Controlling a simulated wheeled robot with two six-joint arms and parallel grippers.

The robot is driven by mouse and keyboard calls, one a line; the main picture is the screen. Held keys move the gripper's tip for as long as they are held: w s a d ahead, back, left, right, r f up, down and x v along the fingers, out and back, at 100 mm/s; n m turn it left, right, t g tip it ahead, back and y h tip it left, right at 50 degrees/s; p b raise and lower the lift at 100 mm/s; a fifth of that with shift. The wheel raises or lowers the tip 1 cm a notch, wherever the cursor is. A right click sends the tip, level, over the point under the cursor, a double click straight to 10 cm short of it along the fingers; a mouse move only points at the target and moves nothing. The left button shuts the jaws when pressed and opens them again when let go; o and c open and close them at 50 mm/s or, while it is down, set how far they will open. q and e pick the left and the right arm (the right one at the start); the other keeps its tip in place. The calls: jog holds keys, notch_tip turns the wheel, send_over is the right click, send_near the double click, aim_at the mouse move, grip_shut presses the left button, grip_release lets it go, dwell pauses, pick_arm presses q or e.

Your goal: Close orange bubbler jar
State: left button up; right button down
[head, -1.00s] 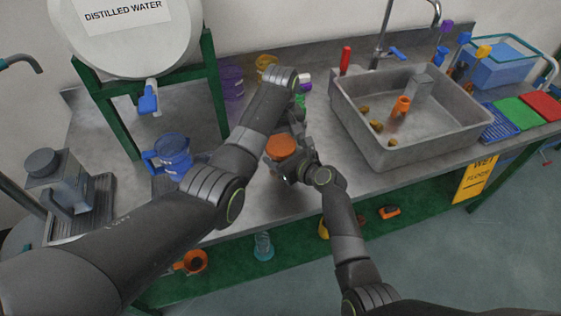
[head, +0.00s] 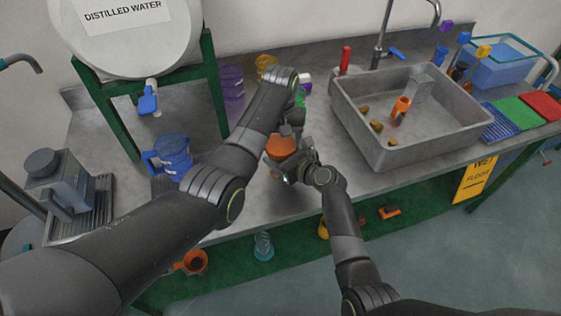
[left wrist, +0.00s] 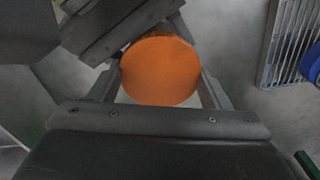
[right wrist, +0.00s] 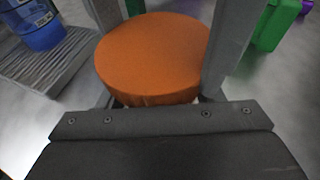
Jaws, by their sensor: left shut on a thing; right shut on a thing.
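The orange bubbler jar shows mainly as its round orange lid (head: 281,146), held over the front of the counter between my two grippers. The lid fills the middle of the left wrist view (left wrist: 158,70) and the right wrist view (right wrist: 152,57). My left gripper (head: 289,132) reaches down from above and is shut with its fingers on both sides of the lid. My right gripper (head: 288,167) is at the jar from the front, shut on it below the lid. A thin pale strip shows under the lid. The jar's body and the lid seam are mostly hidden.
A grey sink tray (head: 380,157) stands close on the right. A blue jug (head: 172,158) is on the left, under the distilled water tank (head: 125,35). A green object (head: 300,98) and a purple jar (head: 231,83) stand behind my left gripper.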

pick_arm(q)
jog(key=o, duration=1.1)
jog(key=shift+r, duration=2.3)
jog(key=shift+r+n, duration=1.6)
jog(key=shift+r, duration=0.15)
jog(key=shift+f, duration=0.1)
jog(key=shift+f, duration=3.95)
jog(key=shift+c, duration=0.3)
